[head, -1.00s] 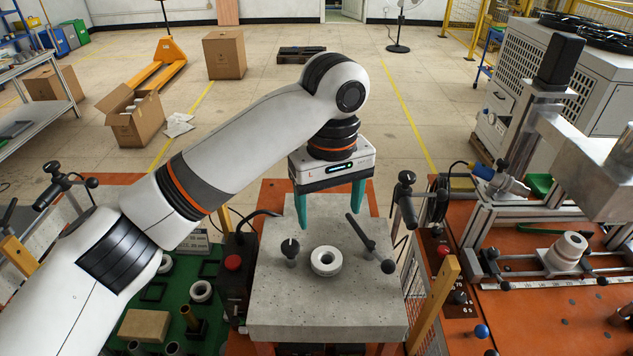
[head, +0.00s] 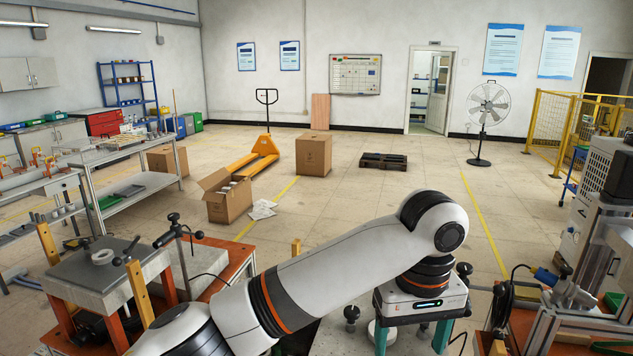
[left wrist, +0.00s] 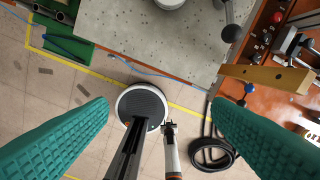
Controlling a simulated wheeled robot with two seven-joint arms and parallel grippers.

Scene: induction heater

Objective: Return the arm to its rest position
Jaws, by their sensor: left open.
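My left arm reaches in from the lower left of the head view. Its gripper (head: 412,338) hangs fingers-down, with two teal fingers well apart and nothing between them. The grey stone plate (head: 335,335) lies beneath it, cut off by the lower edge. A white ring part (head: 372,327) on the plate is mostly hidden behind a finger. In the left wrist view the open fingers (left wrist: 158,125) frame the floor and my own base. The plate (left wrist: 150,40) and a piece of a white round part (left wrist: 170,3) show at the top. My right gripper is in neither view.
A second grey plate (head: 75,290) with a white ring (head: 103,256) stands at the left. Clamp fixtures (head: 575,300) crowd the right. An open carton (head: 228,195), a closed carton (head: 314,155) and a yellow pallet truck (head: 252,160) stand on the floor beyond.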

